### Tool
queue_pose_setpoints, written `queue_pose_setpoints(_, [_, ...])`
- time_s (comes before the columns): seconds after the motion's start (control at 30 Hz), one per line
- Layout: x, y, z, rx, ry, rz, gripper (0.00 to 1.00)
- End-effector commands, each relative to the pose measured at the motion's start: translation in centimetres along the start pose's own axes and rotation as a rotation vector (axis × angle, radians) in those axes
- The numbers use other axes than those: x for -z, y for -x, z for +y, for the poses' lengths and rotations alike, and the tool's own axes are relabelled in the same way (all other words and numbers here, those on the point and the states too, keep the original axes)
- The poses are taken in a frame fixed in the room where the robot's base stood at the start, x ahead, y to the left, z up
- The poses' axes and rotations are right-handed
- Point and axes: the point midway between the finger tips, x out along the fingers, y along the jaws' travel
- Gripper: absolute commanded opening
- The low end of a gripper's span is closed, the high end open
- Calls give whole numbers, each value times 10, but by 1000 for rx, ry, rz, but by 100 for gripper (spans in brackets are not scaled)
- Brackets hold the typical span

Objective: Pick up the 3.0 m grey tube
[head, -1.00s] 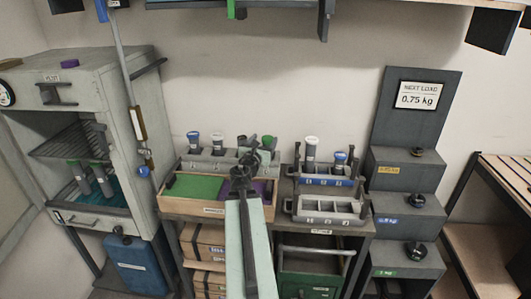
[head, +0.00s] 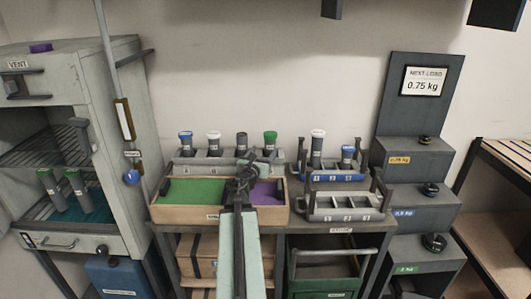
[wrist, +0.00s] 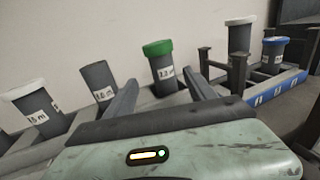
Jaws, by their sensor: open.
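The grey-capped tube (head: 242,145) stands upright in the rear rack, between a white-capped tube (head: 214,146) and a green-capped tube (head: 270,146). In the wrist view the grey tube (wrist: 98,80) stands just left of my left finger, its label too blurred to read surely. My gripper (head: 248,172) is open and empty, in front of the rack and above the wooden tray. In the wrist view, my gripper (wrist: 161,78) has its fingers spread with the green-capped tube (wrist: 163,68) beyond the gap between them. The grey tube is apart from the fingers.
A blue-capped tube (head: 185,146) shares the rear rack. The wooden tray (head: 220,214) lies below my gripper. A blue-marked rack (head: 330,177) with two tubes and an empty grey rack (head: 345,208) stand to the right. An open cabinet (head: 110,215) is at left; stepped dark shelves at right.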

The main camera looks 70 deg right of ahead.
Motion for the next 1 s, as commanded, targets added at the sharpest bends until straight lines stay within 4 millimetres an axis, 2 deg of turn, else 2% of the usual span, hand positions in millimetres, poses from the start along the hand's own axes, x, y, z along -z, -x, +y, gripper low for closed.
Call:
queue_pose_setpoints(0.2, [-2,-24,1,0,0,0,64])
queue_pose_setpoints(0.4, [-2,-32,0,-1,0,0,64])
queue_pose_setpoints(0.67, [-4,-76,-2,-1,0,0,64])
queue_pose_setpoints(0.9, [-4,-77,-3,-2,0,0,64])
queue_pose_setpoints(1.0, [-4,-77,-3,-2,0,0,37])
